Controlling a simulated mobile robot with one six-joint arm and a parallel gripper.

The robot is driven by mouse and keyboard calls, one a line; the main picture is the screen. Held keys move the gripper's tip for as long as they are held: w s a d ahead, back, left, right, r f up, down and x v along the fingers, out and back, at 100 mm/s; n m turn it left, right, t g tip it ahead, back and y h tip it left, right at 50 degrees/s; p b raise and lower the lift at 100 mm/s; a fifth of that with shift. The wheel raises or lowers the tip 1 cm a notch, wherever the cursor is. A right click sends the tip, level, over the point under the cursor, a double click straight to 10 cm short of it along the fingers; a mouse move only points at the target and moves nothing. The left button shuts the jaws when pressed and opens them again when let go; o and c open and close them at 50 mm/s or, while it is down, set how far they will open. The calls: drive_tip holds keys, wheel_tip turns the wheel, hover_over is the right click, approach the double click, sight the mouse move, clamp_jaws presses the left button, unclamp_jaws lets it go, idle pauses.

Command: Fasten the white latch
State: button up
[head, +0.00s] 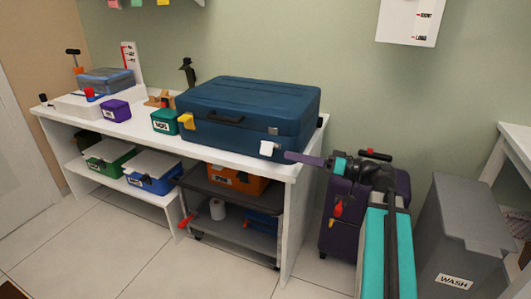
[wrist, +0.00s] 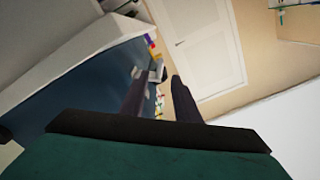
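The blue case (head: 240,112) lies with its lid down on the white bench. The white latch (head: 266,148) is a small flap low on the case's front, near its right corner, below a small metal catch (head: 272,131) on the lid; the two look apart. My gripper (head: 287,156) comes from the right, its dark fingers pointing left with tips just right of the white latch. In the wrist view my gripper (wrist: 158,76) shows two fingers apart, with the pale latch (wrist: 159,70) near the tips. Whether they touch it is unclear. A yellow latch (head: 186,121) is at the front left.
A purple suitcase (head: 340,215) stands beneath my arm. A grey WASH bin (head: 455,235) stands at right. Floor in front is clear.

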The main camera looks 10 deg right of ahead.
sight(266, 148)
drive_tip(key=shift+b+x, duration=0.9)
drive_tip(key=shift+x, duration=4.1)
clamp_jaws()
